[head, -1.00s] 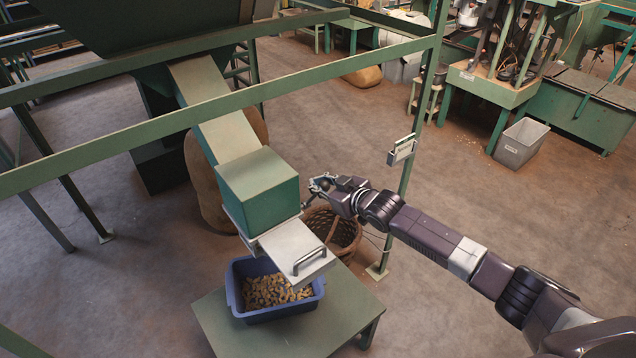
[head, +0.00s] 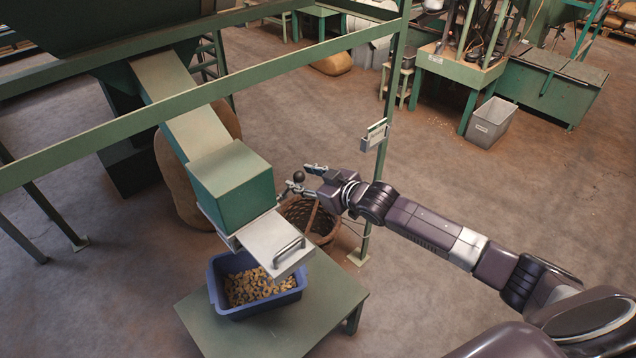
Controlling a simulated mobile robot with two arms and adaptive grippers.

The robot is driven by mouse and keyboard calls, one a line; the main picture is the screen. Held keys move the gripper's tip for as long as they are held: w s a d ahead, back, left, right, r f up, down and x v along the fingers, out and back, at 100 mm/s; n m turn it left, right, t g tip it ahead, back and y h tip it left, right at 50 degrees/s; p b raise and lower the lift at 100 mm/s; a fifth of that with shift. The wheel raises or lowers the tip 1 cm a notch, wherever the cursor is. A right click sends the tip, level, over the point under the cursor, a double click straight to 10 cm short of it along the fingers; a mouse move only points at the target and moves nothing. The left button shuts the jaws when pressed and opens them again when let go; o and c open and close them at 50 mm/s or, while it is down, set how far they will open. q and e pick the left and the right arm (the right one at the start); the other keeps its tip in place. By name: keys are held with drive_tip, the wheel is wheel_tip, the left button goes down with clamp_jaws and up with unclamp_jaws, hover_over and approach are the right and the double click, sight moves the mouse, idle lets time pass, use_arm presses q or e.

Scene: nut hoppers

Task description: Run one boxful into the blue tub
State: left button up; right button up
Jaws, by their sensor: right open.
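The blue tub (head: 213,288) sits on a low green table under the chute and holds a layer of nuts (head: 255,287). The green box (head: 232,185) is at the lower end of the sloping chute (head: 170,95). A flat metal slide plate (head: 268,238) with a bar handle (head: 289,250) sticks out below the box, over part of the tub. My right gripper (head: 297,180) is open beside the box's right side. A dark ball knob (head: 298,176) shows between its fingertips; I cannot tell whether they touch it. My left gripper is not in view.
A green frame rail (head: 215,92) crosses above the chute, and a post (head: 384,150) with a small card holder (head: 376,135) stands right of my gripper. A wicker basket (head: 322,222) is on the floor behind the green table (head: 330,290). Open floor lies to the right.

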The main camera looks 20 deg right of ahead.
drive_tip(key=v, duration=0.7)
drive_tip(key=shift+c, duration=0.2)
